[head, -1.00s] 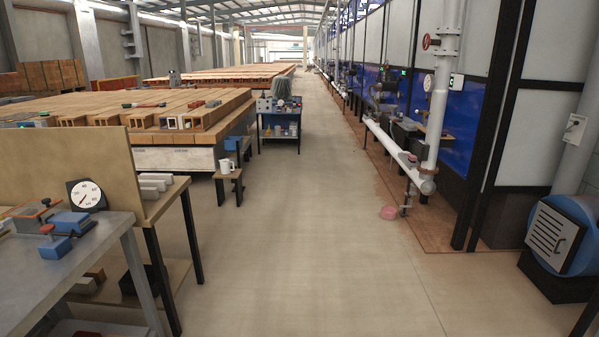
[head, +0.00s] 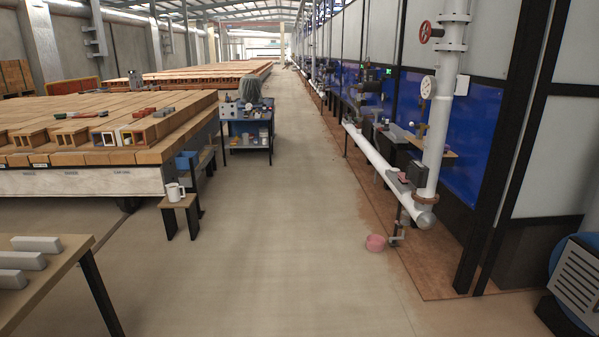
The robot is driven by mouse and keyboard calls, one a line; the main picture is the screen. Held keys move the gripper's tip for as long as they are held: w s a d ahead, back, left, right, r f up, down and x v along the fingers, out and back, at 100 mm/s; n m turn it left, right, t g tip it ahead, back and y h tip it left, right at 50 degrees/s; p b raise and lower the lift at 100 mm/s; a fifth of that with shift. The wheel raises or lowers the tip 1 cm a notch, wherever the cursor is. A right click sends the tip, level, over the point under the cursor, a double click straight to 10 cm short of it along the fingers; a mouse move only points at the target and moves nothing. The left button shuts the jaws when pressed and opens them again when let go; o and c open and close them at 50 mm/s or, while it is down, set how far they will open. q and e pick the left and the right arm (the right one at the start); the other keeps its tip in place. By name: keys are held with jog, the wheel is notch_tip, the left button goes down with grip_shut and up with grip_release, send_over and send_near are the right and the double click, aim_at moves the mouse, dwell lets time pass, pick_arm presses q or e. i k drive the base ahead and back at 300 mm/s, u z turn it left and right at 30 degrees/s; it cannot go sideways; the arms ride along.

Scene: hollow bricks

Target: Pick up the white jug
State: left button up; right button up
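A white jug (head: 174,192) stands upright on a small wooden stool (head: 180,203) with dark legs, left of the middle in the head view. The stool stands on the floor at the near right corner of the long brick-covered platform. The jug is some way ahead of me, and nothing blocks my view of it. Neither of my grippers shows in the head view.
A table (head: 60,258) with grey bars is close at the lower left. A blue cart (head: 248,140) stands beyond the stool. Bare floor (head: 270,250) is open in the middle. Pipes (head: 375,155) and a pink bowl (head: 376,243) lie along the right.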

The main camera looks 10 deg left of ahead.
aim_at(173, 192)
jog(key=u, duration=0.15)
jog(key=i, duration=3.25)
jog(key=u, duration=0.8)
jog(key=i, duration=2.75)
jog(key=u, duration=1)
jog(key=i, duration=1.5)
jog(key=u, duration=0.3)
